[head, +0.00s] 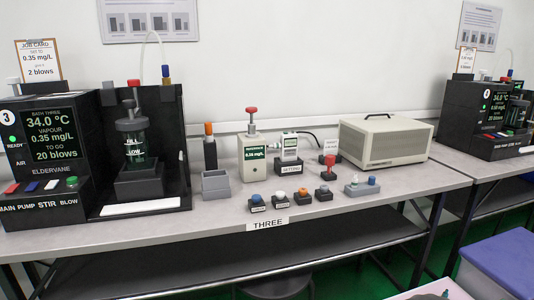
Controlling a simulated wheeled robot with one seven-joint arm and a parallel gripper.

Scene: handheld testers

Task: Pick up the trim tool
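No label that reads trim tool can be made out. An orange-topped black tool (209,146) stands upright behind a grey open box, left of the beige tester. I cannot tell which of them is the trim tool. The beige handheld tester (252,158) stands upright with a lit display and a red-topped piece on it. My gripper is not in view.
The grey bench (220,222) has a clear front strip. Several small knobbed blocks (281,201) stand in a row. A black bath unit (46,150) is at left, a grey open box (216,184) beside it, and a beige case (385,143) at back right. A stool (275,288) is below.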

